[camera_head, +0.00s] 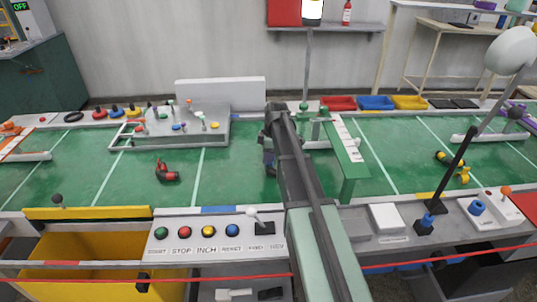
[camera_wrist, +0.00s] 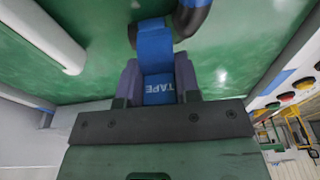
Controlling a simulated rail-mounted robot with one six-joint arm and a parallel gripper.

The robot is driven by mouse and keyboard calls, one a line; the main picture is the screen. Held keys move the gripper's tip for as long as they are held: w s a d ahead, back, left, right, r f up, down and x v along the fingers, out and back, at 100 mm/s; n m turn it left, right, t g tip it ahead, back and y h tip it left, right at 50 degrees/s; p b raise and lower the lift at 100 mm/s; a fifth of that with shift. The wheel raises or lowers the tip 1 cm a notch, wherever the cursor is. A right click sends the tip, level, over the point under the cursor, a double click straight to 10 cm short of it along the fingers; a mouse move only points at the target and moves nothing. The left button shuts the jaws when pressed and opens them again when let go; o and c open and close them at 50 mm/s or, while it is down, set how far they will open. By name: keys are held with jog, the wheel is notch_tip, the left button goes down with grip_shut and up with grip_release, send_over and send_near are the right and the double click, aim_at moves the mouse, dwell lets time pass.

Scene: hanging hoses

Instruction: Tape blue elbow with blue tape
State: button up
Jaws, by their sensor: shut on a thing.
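My gripper (camera_wrist: 158,78) is shut on a blue block marked TAPE (camera_wrist: 158,90), the blue tape, which sits between its two fingers in the wrist view. Just past the tape is a blue piece with dark curved hose ends, apparently the blue elbow (camera_wrist: 152,28). Tape and elbow look very close, but I cannot tell whether they touch or where one blue part ends. In the head view my gripper (camera_head: 269,160) is low over the green table, mostly hidden behind my arm, and the elbow cannot be made out there.
A red elbow (camera_head: 167,173) lies left on the green table (camera_head: 110,185). A yellow elbow (camera_head: 462,173) lies at the right. A green frame (camera_head: 347,160) stands just right of my gripper. A grey fixture (camera_head: 183,128) stands behind, left. A button panel (camera_head: 210,232) lines the front edge.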

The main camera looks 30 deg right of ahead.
aim_at(270, 168)
jog(key=shift+f+b, duration=1.15)
jog(key=shift+s+a+f+b, duration=0.15)
jog(key=shift+s+f+b, duration=0.45)
jog(key=shift+b, duration=0.4)
jog(key=shift+s+a+f+b, duration=0.15)
jog(key=shift+s+f+b, duration=0.1)
jog(key=shift+s+b, duration=0.35)
dwell(0.5)
jog(key=o, duration=0.7)
jog(key=shift+o, duration=0.4)
jog(key=shift+w+r+p, duration=0.1)
jog(key=shift+r+p, duration=0.45)
jog(key=shift+p, duration=0.3)
jog(key=shift+o, duration=1)
notch_tip(270, 168, up, 11)
jog(key=d+p, duration=0.1)
jog(key=p, duration=1.1)
jog(key=shift+d+r+t, duration=0.2)
jog(key=shift+d+t, duration=0.1)
jog(key=shift+d, duration=0.05)
jog(key=shift+w+f, duration=0.1)
jog(key=shift+f, duration=0.05)
